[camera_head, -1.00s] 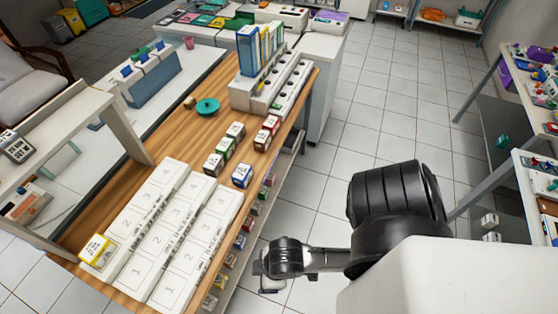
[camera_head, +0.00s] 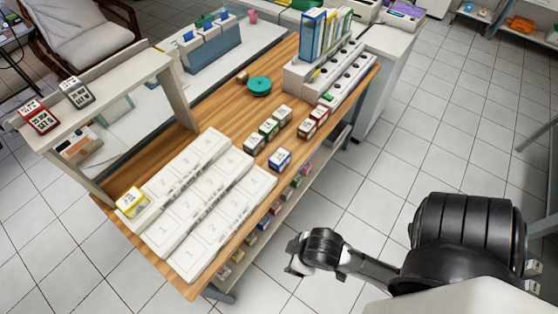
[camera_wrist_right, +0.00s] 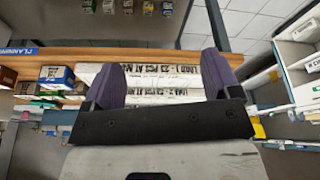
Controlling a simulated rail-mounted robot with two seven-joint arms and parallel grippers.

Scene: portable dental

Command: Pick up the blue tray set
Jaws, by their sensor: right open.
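A small box with blue sides and a white labelled top (camera_head: 280,159) stands on the wooden table, right of the white numbered trays; I take it for the blue tray set. A blue-sided box also shows at the left of the right wrist view (camera_wrist_right: 57,77). My right gripper (camera_head: 297,257) is beyond the table's right edge, apart from the box and empty. In the right wrist view its two purple-grey fingers (camera_wrist_right: 163,68) are spread, with white numbered trays behind them. My left gripper is not in view.
White numbered trays (camera_head: 215,188) cover the table's near end, with a yellow box (camera_head: 132,202) at their left. Green and brown boxes (camera_head: 268,129) stand near the blue one.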

